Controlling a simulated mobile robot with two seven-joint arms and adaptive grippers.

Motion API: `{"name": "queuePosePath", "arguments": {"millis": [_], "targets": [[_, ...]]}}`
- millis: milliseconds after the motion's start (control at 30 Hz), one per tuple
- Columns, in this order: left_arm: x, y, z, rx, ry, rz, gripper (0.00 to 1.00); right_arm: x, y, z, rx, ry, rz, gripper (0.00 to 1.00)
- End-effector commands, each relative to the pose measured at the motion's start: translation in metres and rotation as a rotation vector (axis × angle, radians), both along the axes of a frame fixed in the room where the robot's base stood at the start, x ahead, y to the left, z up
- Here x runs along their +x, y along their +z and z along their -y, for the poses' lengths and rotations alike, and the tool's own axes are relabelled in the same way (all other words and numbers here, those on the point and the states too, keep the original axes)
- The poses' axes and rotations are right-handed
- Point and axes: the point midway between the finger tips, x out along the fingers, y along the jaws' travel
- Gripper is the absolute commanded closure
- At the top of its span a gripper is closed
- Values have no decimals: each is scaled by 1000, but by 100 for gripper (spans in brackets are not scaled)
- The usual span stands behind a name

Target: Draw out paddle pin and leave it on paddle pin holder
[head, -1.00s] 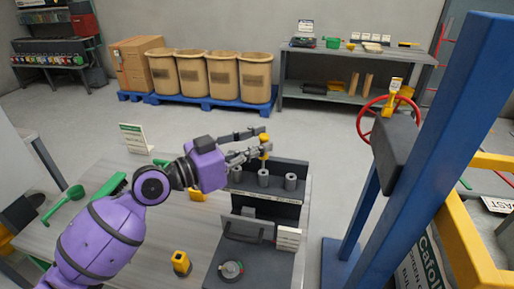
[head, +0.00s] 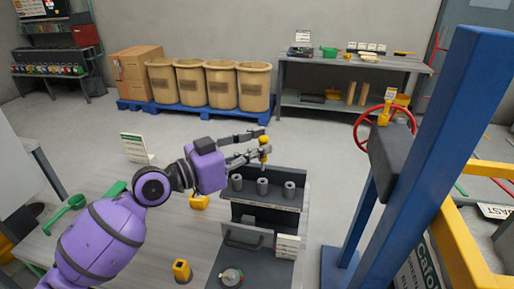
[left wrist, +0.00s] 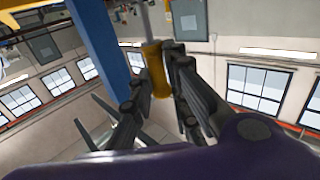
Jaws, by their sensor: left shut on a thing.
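My left gripper (head: 260,147) is shut on the paddle pin (head: 264,141), which has a yellow handle and a thin grey shaft. The pin is upright in the head view, above a dark rack (head: 275,174) with three grey sleeves. The middle sleeve (head: 263,187) is nearly under it, and a small gap seems to show between them. In the left wrist view the yellow handle of the paddle pin (left wrist: 156,70) is between the fingers (left wrist: 160,75). I cannot tell for certain whether this rack is the paddle pin holder. My right gripper is not in view.
A blue post (head: 430,150) and a red handwheel (head: 365,120) stand to the right. On the table are a yellow block (head: 182,270), a white sign (head: 134,147) and a green scoop (head: 66,212). Several brown tubs (head: 254,88) stand behind on a blue pallet.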

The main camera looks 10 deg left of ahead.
Motion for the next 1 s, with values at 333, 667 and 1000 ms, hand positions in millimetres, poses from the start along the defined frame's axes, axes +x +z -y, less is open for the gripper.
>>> {"name": "queuePosePath", "arguments": {"millis": [333,667,1000], "targets": [[0,29,0,2,-1,8,100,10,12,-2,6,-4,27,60],[0,41,0,0,0,3,100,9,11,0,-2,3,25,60],[-2,32,2,-3,17,0,100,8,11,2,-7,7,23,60]]}}
